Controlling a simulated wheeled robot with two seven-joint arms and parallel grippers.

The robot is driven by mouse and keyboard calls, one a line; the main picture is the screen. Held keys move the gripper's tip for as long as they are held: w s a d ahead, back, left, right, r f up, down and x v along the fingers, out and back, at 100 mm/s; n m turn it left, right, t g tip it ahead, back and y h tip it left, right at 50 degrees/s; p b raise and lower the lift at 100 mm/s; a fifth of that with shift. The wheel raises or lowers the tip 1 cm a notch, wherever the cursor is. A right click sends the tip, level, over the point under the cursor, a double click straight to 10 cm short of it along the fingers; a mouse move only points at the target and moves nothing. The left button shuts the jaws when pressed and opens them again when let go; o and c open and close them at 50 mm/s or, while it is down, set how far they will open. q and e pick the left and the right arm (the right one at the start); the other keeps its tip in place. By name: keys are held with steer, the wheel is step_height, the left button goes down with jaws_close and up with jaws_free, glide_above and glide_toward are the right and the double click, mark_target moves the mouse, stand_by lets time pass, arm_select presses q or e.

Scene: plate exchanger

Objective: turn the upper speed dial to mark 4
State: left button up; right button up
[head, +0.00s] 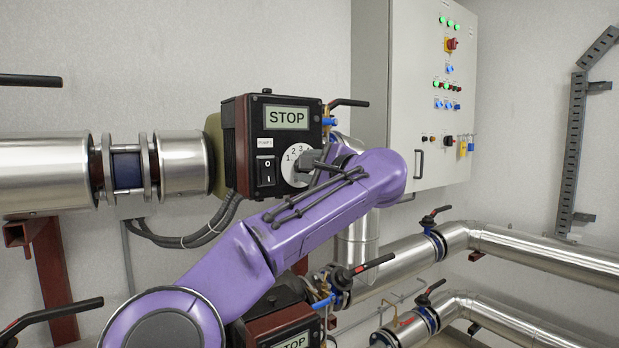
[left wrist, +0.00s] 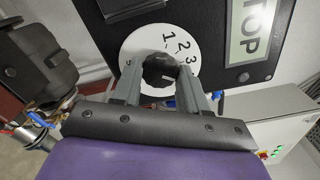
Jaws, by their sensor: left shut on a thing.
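The upper speed dial has a white disc (head: 290,160) on the front of the upper black control box (head: 243,140). Marks 1, 2 and 3 show in the head view. My left gripper (head: 311,158) reaches the dial from the right and hides its knob there. In the left wrist view, the two fingers of my left gripper (left wrist: 160,76) are on either side of the black knob (left wrist: 158,68) and hold it. A short light line shows on the knob, toward the right finger. Mark 4 cannot be made out. My right gripper is not in view.
The box's display (head: 287,117) reads STOP, and a black rocker switch (head: 266,171) is left of the dial. A lower box with a STOP display (head: 290,342) is partly behind my arm. A grey cabinet (head: 425,70) stands right. Pipes with black-handled valves run below.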

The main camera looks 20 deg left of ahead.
arm_select(q)
steer(key=shift+n, duration=0.5)
steer(key=shift+r, duration=0.1)
steer(key=o, duration=1.1)
steer(key=shift+c, duration=0.2)
steer(key=shift+s, duration=0.1)
steer(key=b+v, duration=0.4)
steer(key=v, duration=0.6)
steer(key=shift+s+d, duration=0.15)
